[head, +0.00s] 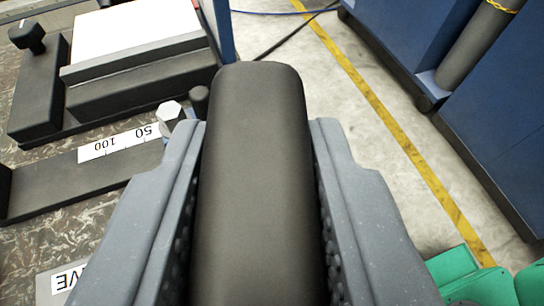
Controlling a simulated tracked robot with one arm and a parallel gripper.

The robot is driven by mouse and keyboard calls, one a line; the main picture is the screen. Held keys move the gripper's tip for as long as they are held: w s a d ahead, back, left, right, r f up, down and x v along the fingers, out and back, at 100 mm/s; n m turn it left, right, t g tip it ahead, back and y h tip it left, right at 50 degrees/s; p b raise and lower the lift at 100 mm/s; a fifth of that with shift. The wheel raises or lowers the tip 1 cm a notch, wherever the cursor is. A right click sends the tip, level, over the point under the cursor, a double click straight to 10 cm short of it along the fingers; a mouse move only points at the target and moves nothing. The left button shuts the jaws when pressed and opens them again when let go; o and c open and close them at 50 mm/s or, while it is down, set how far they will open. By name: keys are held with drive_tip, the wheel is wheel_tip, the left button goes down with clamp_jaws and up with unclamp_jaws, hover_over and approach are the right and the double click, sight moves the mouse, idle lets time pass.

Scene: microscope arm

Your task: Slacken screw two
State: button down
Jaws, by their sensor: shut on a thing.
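My gripper (258,128) fills the lower middle of the head view, its two grey fingers closed against the sides of a thick dark rounded bar (260,190). The bar's rounded far end reaches past the fingertips; its near end runs out of the picture, and what it joins is hidden. A silver hex-headed screw (170,113) shows just left of the left fingertip, beside a small dark post (199,100). A black knob (28,36) stands on a dark block at the upper left. I see no number marking which screw is two.
A dark slide with a white scale (120,142) marked 50 and 100 lies at left on a mottled brown surface (40,235). A white-topped block (138,28) stands behind it. Right are grey floor (350,115) with a yellow line, blue cabinets (410,40) and green objects (455,272).

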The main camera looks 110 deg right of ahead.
drive_tip(key=shift+w+f+b, duration=0.1)
drive_tip(key=shift+b, duration=0.6)
wheel_tip(320, 180, down, 5)
drive_tip(key=b, duration=0.4)
drive_tip(key=shift+a+b, duration=0.1)
drive_tip(key=shift+b, duration=0.2)
drive_tip(key=shift+b, duration=0.85)
idle(0.8)
drive_tip(key=shift+f+b, duration=0.65)
drive_tip(key=shift+b, duration=0.25)
drive_tip(key=shift+f, duration=0.75)
idle(0.4)
